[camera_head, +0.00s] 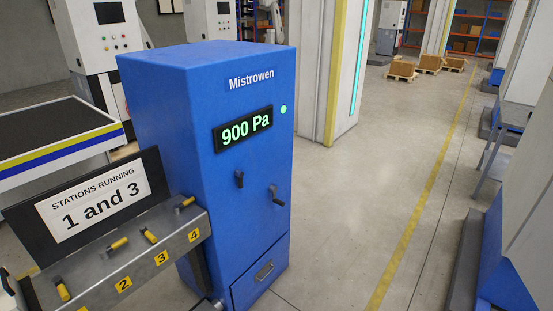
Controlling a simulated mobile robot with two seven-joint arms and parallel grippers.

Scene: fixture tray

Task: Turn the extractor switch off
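The extractor is a tall blue cabinet (165,140) marked "Mistrowen", left of centre in the head view. Its dark display (243,129) reads "900 Pa" in green, and a round green light (283,109) glows beside it. Below are two small dark switches on the front face. The left switch (239,179) points about upright; the right switch (277,196) sits slanted, its end down to the right. I see no labels by them. Neither of my grippers can be made out in this view.
A grey valve rail (190,226) with yellow-handled levers and number tags stands left of the cabinet. Its sign (94,203) reads "STATIONS RUNNING 1 and 3". A drawer (262,271) is low on the cabinet. The floor (350,215) to the right is clear.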

